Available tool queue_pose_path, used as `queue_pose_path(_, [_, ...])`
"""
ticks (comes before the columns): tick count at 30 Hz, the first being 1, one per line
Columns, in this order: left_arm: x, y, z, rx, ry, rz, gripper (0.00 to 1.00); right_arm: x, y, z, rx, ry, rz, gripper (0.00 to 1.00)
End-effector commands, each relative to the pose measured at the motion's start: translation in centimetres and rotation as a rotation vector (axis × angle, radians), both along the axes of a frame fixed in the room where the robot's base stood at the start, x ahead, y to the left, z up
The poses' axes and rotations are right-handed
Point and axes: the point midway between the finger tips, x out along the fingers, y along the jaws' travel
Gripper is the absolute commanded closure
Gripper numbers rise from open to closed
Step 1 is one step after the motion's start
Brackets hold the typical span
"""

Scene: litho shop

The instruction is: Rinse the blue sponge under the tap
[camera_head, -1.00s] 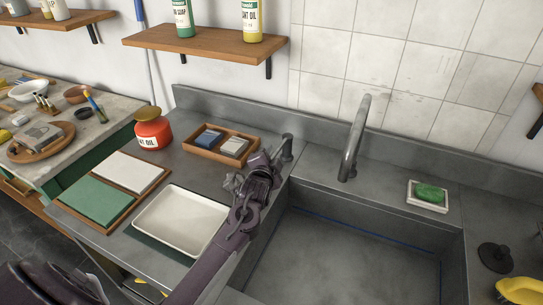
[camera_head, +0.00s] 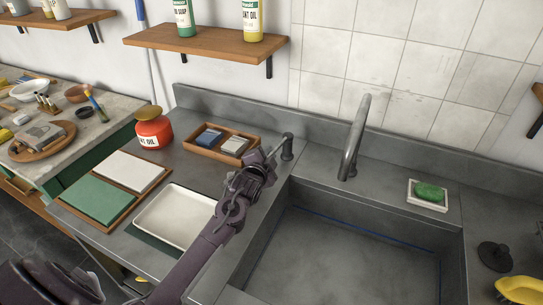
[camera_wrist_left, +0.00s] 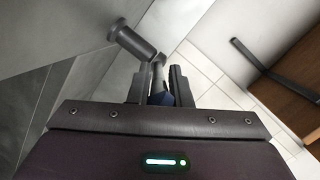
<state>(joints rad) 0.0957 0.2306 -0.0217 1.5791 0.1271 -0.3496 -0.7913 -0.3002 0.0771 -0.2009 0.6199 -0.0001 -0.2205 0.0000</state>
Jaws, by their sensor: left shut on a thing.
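A blue block (camera_head: 209,138), which looks like the sponge, lies in a wooden tray (camera_head: 191,149) behind the sink's left corner. The grey tap spout (camera_head: 354,140) curves over the back of the sink (camera_head: 345,262), and no water shows under it. The tap's lever post (camera_head: 287,147) stands left of the spout and also shows in the left wrist view (camera_wrist_left: 136,42). My left gripper (camera_head: 263,164) is shut on the lever at that post. In the left wrist view the lever end, with something dark blue, is between the fingers (camera_wrist_left: 158,85). My right gripper is out of view.
A grey block (camera_head: 235,146) shares the wooden tray. A green soap bar (camera_head: 429,192) sits right of the spout. A shelf (camera_head: 205,41) overhangs the back left. The sink basin is clear.

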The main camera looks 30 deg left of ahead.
Motion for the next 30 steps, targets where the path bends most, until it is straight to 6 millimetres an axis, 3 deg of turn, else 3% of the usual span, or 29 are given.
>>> queue_pose_path(9, [0.4,2.4,0.0,0.005,0.000,-0.194,1.00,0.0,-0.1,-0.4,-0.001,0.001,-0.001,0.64])
queue_pose_path(21, [0.4,2.6,0.0,-0.002,0.003,-0.220,1.00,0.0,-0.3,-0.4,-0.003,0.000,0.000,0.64])
queue_pose_path(22, [0.4,2.6,0.0,-0.002,0.003,-0.220,0.78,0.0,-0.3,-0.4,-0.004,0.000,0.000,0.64])
queue_pose_path(24, [0.4,2.6,0.0,-0.002,0.003,-0.220,0.69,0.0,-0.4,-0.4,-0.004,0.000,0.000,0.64])
queue_pose_path(25, [0.4,2.6,0.0,-0.002,0.003,-0.220,0.65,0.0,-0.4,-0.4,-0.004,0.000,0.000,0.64])
queue_pose_path(30, [0.4,2.6,0.0,-0.001,0.003,-0.220,0.65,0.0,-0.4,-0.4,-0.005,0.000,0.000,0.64])
